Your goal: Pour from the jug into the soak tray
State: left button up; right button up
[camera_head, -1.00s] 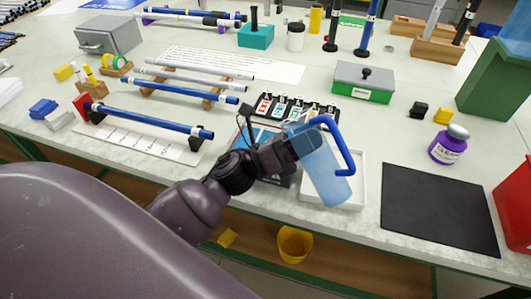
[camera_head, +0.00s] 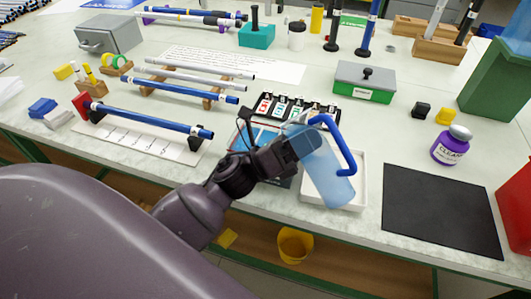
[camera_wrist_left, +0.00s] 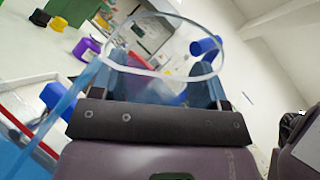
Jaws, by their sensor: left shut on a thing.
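The jug (camera_head: 328,175) is a see-through blue vessel with a solid blue handle (camera_head: 346,150) on its right side. My left gripper (camera_head: 304,142) is shut on the jug near its upper end and holds it tilted in front of the white soak tray (camera_head: 358,198). The jug hides much of the tray, and I cannot tell whether any liquid is flowing. In the left wrist view the jug's clear round rim (camera_wrist_left: 160,72) shows between the fingers (camera_wrist_left: 160,92). My right gripper is not in view.
Blue rods (camera_head: 160,122) on holders lie to the left. A yellow bucket (camera_head: 295,243) is below the bench edge.

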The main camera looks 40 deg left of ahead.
pick_arm(q)
jog(key=shift+r, duration=0.1)
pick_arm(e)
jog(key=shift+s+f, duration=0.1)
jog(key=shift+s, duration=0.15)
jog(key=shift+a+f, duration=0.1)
pick_arm(q)
jog(key=shift+f+n, duration=0.25)
jog(key=shift+n, duration=0.15)
jog(key=shift+t, duration=0.3)
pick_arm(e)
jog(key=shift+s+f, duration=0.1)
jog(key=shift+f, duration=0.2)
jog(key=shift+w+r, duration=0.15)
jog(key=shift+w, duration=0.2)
pick_arm(q)
jog(key=shift+b, duration=0.3)
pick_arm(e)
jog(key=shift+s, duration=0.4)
pick_arm(q)
jog(key=shift+f+n+t+y, duration=0.2)
jog(key=shift+n+t+y, duration=0.1)
jog(key=shift+n, duration=0.3)
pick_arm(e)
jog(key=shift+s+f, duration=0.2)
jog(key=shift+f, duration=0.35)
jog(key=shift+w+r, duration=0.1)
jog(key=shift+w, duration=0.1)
